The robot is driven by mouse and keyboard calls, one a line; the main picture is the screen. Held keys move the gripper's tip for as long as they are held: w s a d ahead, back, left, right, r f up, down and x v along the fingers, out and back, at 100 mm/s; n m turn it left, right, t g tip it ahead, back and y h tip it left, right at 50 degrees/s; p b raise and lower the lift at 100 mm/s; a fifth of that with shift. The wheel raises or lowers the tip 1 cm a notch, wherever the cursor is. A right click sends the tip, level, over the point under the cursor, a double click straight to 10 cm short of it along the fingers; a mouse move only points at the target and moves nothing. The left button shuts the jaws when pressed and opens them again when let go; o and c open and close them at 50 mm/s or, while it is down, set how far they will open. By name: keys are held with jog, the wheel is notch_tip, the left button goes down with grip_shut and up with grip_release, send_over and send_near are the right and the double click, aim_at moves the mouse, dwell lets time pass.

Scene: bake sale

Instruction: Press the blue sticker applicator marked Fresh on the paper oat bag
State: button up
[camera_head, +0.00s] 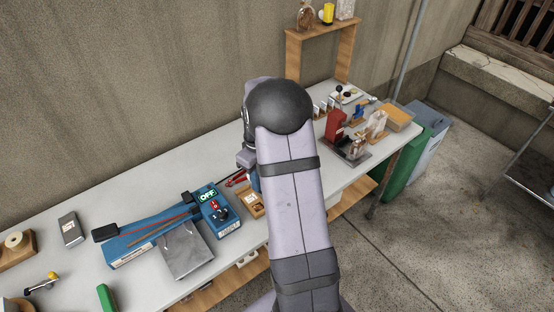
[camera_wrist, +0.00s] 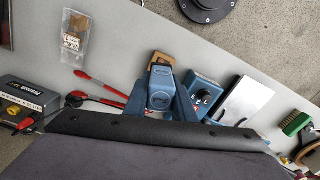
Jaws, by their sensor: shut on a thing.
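The blue applicator (camera_wrist: 160,92) shows in the wrist view between the two blue-grey fingers of my gripper (camera_wrist: 160,104). My gripper is shut on it; the light marking on its face is too small to read. A tan wooden holder (camera_wrist: 161,62) is just beyond the applicator. In the head view my arm hides most of the gripper, and the wooden holder (camera_head: 250,203) stands beside it.
The blue sealer (camera_head: 221,212) with its OFF sign is left of my arm. A red dispenser (camera_head: 335,127) and small bags (camera_head: 377,123) crowd the right end. Some tabletop at left is clear.

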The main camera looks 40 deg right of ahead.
jog(key=shift+m, duration=0.9)
jog(key=f, duration=0.2)
jog(key=a+f, duration=0.1)
jog(key=f, duration=0.1)
jog(key=shift+w+a, duration=0.15)
jog(key=shift+w, duration=0.05)
jog(key=shift+w+d+m, duration=0.2)
jog(key=shift+w+m, duration=0.2)
jog(key=shift+w, duration=0.05)
jog(key=shift+f, duration=0.1)
jog(key=shift+f+b, duration=2.3)
jog(key=shift+f, duration=0.55)
jog(key=shift+f+b, duration=0.35)
jog(key=shift+f, duration=0.2)
jog(key=shift+r, duration=0.15)
jog(key=shift+r+p, duration=2.75)
jog(key=shift+r, duration=0.7)
